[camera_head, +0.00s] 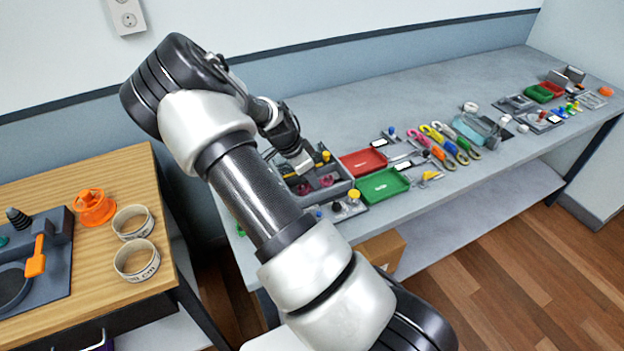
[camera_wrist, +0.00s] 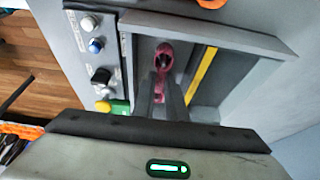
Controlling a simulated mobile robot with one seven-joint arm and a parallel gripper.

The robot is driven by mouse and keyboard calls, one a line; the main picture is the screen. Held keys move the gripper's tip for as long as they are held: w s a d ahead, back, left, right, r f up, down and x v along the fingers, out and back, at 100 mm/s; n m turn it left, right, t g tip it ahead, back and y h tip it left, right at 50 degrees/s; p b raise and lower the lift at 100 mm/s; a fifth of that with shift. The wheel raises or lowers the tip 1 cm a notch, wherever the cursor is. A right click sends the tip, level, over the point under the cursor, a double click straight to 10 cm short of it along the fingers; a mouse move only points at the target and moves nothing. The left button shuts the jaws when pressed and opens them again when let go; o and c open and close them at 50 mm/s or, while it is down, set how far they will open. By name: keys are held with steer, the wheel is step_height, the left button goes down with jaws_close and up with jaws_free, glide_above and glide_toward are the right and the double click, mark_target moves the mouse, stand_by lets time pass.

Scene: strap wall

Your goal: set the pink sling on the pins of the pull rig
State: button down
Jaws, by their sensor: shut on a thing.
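My gripper (camera_head: 303,164) reaches down over a grey open-topped box (camera_head: 343,187) on the bench. In the wrist view its narrow fingers (camera_wrist: 160,84) are shut on the pink sling (camera_wrist: 163,57), which shows as a small loop at and beyond the fingertips. The sling is inside the box's walls, above or near its floor; I cannot tell if it touches. Pink also shows in the box in the head view (camera_head: 326,180). A yellow bar (camera_wrist: 202,75) lies along one side of the recess. I cannot make out the pins of the pull rig, nor whether the sling is around any.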

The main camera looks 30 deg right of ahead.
steer(key=c, duration=1.3)
jaws_free()
steer(key=shift+r, duration=0.1)
steer(key=shift+r+p, duration=1.95)
steer(key=shift+r, duration=1.05)
steer(key=shift+f, duration=0.1)
steer(key=shift+r, duration=0.2)
steer(key=c, duration=0.6)
steer(key=shift+r+p, duration=0.35)
steer(key=shift+r, duration=0.05)
steer(key=c, duration=0.3)
steer(key=shift+r+p, duration=1.5)
steer(key=shift+r, duration=0.9)
steer(key=shift+c, duration=1)
